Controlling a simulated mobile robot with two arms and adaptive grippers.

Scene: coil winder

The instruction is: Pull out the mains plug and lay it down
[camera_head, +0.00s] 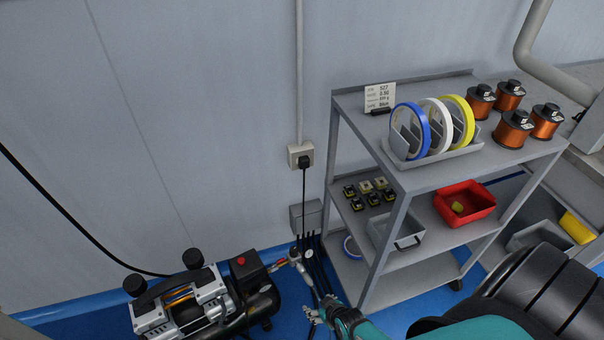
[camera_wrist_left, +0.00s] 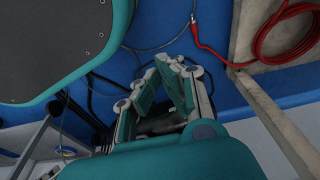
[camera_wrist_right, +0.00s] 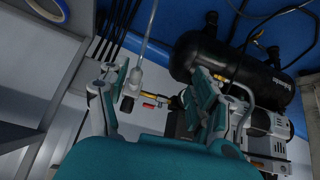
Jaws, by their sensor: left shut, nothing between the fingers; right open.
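The black mains plug (camera_head: 305,161) sits in the pale wall socket (camera_head: 295,153), with its black cable (camera_head: 304,205) hanging straight down the wall. My right gripper (camera_head: 322,309) is low in the head view, below and well apart from the plug, near the cart's front left leg. In the right wrist view my right gripper (camera_wrist_right: 160,92) is open and empty, with the compressor's hose fitting (camera_wrist_right: 133,80) seen between and beyond its fingers. My left gripper (camera_wrist_left: 166,72) shows only in the left wrist view, shut and empty above the blue floor. The plug shows in neither wrist view.
A grey shelf cart (camera_head: 408,185) stands right of the socket, carrying tape rolls, copper coils (camera_head: 513,129) and a red bin (camera_head: 464,203). A compressor (camera_head: 205,300) stands at lower left. A grey cable box (camera_head: 306,215) is below the socket. The wall left of the socket is clear.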

